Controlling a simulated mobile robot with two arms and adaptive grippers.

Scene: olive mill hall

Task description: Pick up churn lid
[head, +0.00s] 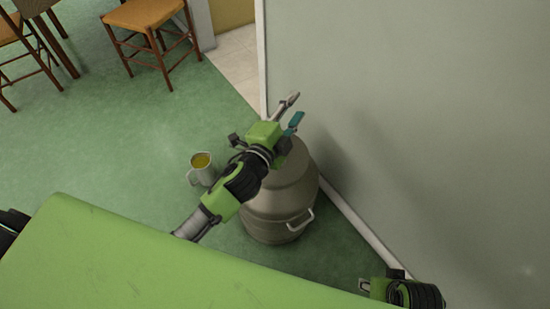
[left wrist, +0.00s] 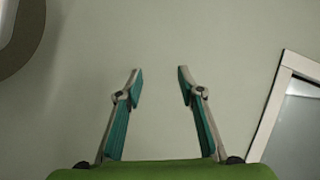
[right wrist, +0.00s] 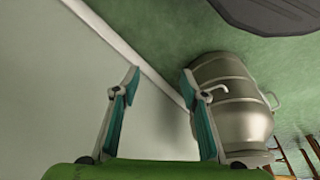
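A grey-brown metal churn (head: 275,222) with side handles stands on the floor close to the wall in the head view. It also shows upside down in the right wrist view (right wrist: 235,105). My left forearm and gripper cover its top in the head view, so I cannot make out the lid there. My left gripper (head: 293,110) is open and empty, above the churn and pointing toward the wall; its spread fingers show in the left wrist view (left wrist: 160,76). My right gripper (head: 367,286) is low at the right; the right wrist view (right wrist: 159,76) shows it open and empty.
A grey jug (head: 203,175) with yellow liquid stands left of the churn. The pale wall (head: 410,120) closes off the right side. A chair (head: 150,35) stands at the back. A curved grey-brown edge (left wrist: 25,35) in the left wrist view is unclear.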

